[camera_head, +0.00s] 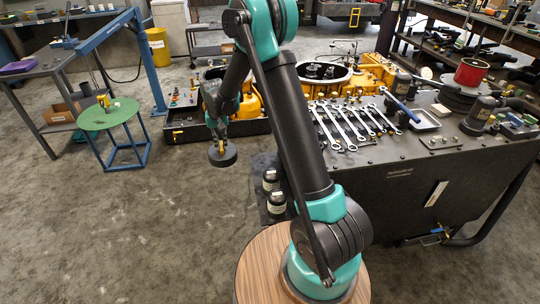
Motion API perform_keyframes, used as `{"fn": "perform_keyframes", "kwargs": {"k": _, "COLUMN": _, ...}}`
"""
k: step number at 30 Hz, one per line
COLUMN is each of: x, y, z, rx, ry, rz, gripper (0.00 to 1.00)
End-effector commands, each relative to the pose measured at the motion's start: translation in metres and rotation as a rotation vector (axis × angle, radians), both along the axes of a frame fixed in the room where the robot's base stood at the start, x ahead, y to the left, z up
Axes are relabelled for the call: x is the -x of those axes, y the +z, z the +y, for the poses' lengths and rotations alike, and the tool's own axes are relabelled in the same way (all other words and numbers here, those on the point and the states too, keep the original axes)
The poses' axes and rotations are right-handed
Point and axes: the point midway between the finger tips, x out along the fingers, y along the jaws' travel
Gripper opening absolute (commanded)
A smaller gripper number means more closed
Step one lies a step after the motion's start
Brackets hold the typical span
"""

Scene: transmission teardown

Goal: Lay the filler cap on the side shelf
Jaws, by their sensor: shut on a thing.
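My gripper (220,142) hangs fingers down to the left of the workbench, above the open floor. It is shut on a dark, round, disc-shaped piece, which I take to be the filler cap (223,158). A small yellow part shows at the top of the cap, between the fingers. The cap hangs level and touches nothing below. To its right, a small dark side shelf (264,217) juts from the bench's left side, partly hidden by my arm. Two black containers (270,180) with pale labels stand on it.
A green round stool (108,114) and a blue hoist (150,65) stand at left. The floor (130,225) at lower left is clear.

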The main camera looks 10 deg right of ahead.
Motion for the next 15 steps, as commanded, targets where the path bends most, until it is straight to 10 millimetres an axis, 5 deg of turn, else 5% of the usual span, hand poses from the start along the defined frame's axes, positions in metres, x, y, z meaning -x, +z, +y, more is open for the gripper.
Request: {"fn": "perform_keyframes", "kwargs": {"k": 15, "x": 0.0, "y": 0.0, "z": -0.125, "rx": 0.0, "ry": -0.006, "rz": 0.0, "gripper": 0.0}}
